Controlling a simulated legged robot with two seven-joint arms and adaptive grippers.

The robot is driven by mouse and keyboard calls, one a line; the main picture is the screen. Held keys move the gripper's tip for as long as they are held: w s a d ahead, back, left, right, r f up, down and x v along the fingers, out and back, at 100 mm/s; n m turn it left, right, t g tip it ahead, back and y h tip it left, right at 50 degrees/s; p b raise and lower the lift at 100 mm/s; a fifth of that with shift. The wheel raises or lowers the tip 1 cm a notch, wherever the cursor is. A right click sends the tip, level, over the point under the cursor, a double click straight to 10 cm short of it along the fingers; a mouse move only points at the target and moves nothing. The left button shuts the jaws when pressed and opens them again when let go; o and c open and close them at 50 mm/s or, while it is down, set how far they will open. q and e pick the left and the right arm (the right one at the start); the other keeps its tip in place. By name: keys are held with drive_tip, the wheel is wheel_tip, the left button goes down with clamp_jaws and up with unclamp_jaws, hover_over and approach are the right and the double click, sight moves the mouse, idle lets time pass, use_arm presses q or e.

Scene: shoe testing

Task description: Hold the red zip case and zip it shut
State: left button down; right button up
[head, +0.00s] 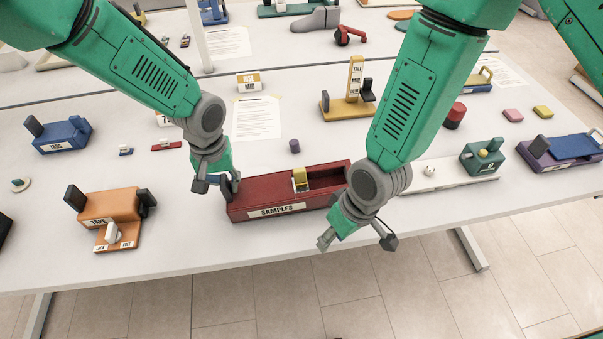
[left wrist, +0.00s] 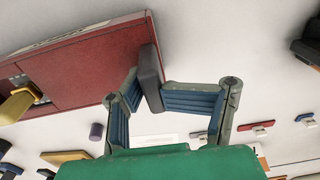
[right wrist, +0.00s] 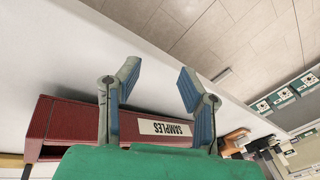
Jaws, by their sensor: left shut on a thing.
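The red case (head: 325,205), labelled SAMPLES, lies near the table's front edge. Its yellow slider (head: 300,180) stands on top about midway, with an open recess (head: 325,175) to its right. My left gripper (head: 217,183) is at the case's left end. In the left wrist view its fingers are shut on the dark upright tab (left wrist: 151,78) of the case; the slider (left wrist: 17,104) shows at far left. My right gripper (head: 355,240) is open and empty in front of the case's right end. The right wrist view shows its fingers (right wrist: 155,85) apart, the case (right wrist: 75,125) behind them. My right arm hides the case's right end.
An orange TAPE block (head: 110,210) stands to the left. A white rail with a green block (head: 482,157) is to the right. A small purple cylinder (head: 294,146) and a paper sheet (head: 256,118) lie behind the case. The front edge strip is clear.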

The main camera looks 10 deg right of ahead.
sight(301, 171)
drive_tip(key=w+a+r+n+h, duration=0.3)
drive_tip(key=w+a+r+n, duration=0.1)
drive_tip(key=w+r+n, duration=1.1)
drive_tip(key=f, duration=0.3)
drive_tip(key=f+m, duration=0.1)
drive_tip(key=f, duration=0.3)
drive_tip(key=s+f+m, duration=0.1)
drive_tip(key=f, duration=0.2)
drive_tip(key=shift+s+a+f, duration=0.1)
drive_tip(key=shift+a+f, duration=0.05)
clamp_jaws()
